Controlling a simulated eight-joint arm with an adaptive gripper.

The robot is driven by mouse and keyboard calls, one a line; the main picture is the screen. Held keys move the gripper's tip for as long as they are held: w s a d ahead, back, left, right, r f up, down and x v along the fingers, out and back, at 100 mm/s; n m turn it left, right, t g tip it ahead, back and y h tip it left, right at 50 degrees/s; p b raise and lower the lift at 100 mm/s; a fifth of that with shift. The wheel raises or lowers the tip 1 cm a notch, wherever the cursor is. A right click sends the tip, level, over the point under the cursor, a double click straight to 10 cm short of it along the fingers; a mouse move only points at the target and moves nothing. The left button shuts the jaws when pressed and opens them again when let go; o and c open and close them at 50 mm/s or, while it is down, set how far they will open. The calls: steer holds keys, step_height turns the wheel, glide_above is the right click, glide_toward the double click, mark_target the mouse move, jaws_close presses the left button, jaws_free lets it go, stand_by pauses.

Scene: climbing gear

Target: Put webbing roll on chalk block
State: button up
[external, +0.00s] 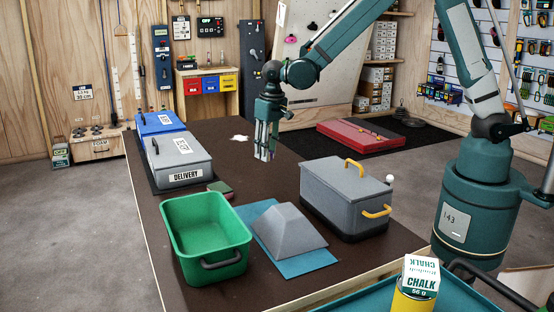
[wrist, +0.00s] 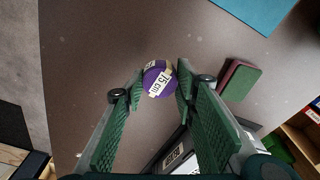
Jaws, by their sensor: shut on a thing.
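The webbing roll (wrist: 157,80) is a purple disc with a cream "75 cm" label, between my fingertips in the wrist view. My gripper (wrist: 160,88) is shut on it; it also shows in the external view (external: 265,150), pointing down over the far part of the dark table. The roll cannot be made out there. A white and green box labelled "CHALK 56 g" (external: 421,275) is at the front right of the external view, on top of something yellow; it looks like the chalk block. It is well apart from my gripper and not seen in the wrist view.
On the table (external: 160,235) stand a green bin (external: 207,238), a grey wedge (external: 290,228) on a blue mat, a grey box with yellow handles (external: 345,195) and a grey "DELIVERY" box (external: 178,160). A small green and maroon block (external: 221,188) lies near the bin.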

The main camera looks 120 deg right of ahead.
steer(key=w+a+r+n+p, duration=0.25)
steer(key=w+a, duration=0.25)
steer(key=a, duration=0.8)
steer(key=w+a+r+n+p, duration=0.1)
steer(key=w+a+r+n, duration=0.3)
steer(key=a, duration=1)
steer(key=w+a+r+n+p, duration=0.25)
steer(key=w+a, duration=0.25)
steer(key=a, duration=0.8)
steer(key=s+a+r+n+p, duration=0.1)
steer(key=s+a+r+n, duration=0.2)
steer(key=a, duration=1)
steer(key=s+a+r+n+y+p, duration=0.1)
steer(key=s+a+r+n+p, duration=0.1)
steer(key=a, duration=1.1)
steer(key=s+a+r+n+p, duration=0.2)
steer(key=s+a+r+n, duration=0.2)
steer(key=a, duration=1)
steer(key=shift+r+n+t+y, duration=0.3)
steer(key=shift+r+n+y, duration=0.1)
steer(key=shift+r+n, duration=0.2)
glide_above(422, 266)
steer(key=shift+s+f+p, duration=0.15)
steer(key=shift+f+p, duration=0.15)
steer(key=shift+f, duration=2.65)
steer(key=shift+f, duration=2.05)
